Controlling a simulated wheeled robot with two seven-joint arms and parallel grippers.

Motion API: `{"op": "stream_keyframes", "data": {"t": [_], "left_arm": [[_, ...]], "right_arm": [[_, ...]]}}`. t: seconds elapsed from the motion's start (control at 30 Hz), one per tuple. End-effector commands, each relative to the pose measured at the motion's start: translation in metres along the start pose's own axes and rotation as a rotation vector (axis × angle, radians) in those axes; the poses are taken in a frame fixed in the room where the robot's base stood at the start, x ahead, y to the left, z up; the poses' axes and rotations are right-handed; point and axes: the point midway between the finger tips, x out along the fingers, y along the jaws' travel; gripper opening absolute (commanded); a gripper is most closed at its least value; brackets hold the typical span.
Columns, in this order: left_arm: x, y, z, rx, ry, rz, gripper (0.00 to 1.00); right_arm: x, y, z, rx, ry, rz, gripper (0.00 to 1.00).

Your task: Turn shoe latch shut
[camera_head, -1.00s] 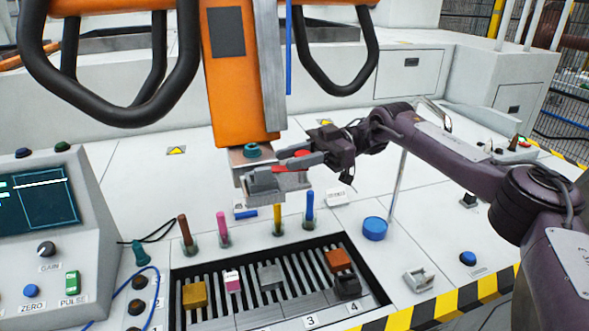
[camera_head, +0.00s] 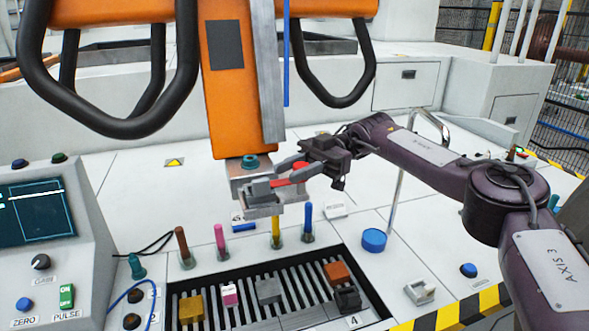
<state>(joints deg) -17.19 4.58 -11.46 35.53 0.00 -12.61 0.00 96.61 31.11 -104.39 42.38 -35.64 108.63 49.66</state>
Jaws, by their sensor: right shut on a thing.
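The metal shoe holder (camera_head: 262,209) hangs at the bottom of the orange gantry column (camera_head: 230,120). A teal round knob (camera_head: 250,162) sits on its upper left. A red latch lever (camera_head: 292,176) lies across its right side. My right gripper (camera_head: 284,174) comes in from the right and is shut on the red latch. Its fingers partly hide the latch. A grey block shows in the holder, left of the fingers. My left gripper is not in view.
Below stands a slotted tray (camera_head: 352,258) with coloured blocks. Several coloured sticks stand in cups behind it, such as the yellow one (camera_head: 276,222). A blue round button (camera_head: 374,240) is to the right. A console (camera_head: 45,225) stands at left.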

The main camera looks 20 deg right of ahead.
Motion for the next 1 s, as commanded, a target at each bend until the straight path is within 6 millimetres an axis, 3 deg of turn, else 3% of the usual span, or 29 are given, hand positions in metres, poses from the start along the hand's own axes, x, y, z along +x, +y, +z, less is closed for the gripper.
{"op": "stream_keyframes", "data": {"t": [0.07,0.1,0.23,0.67,0.83,1.0], "left_arm": [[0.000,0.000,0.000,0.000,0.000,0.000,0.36],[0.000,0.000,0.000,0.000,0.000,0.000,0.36],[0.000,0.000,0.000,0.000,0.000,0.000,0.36],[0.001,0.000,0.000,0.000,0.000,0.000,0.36],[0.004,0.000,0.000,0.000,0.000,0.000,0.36],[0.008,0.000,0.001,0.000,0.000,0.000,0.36]], "right_arm": [[0.000,0.000,0.000,0.000,0.000,-0.001,0.08],[0.000,0.000,0.000,0.000,0.000,0.000,0.36],[0.000,0.000,0.000,0.000,0.000,0.000,0.51],[0.000,0.000,-0.002,-0.001,0.000,0.001,0.51],[0.000,0.000,-0.023,-0.005,-0.001,0.001,0.51],[0.000,0.000,-0.063,-0.006,-0.001,0.001,0.51]]}}
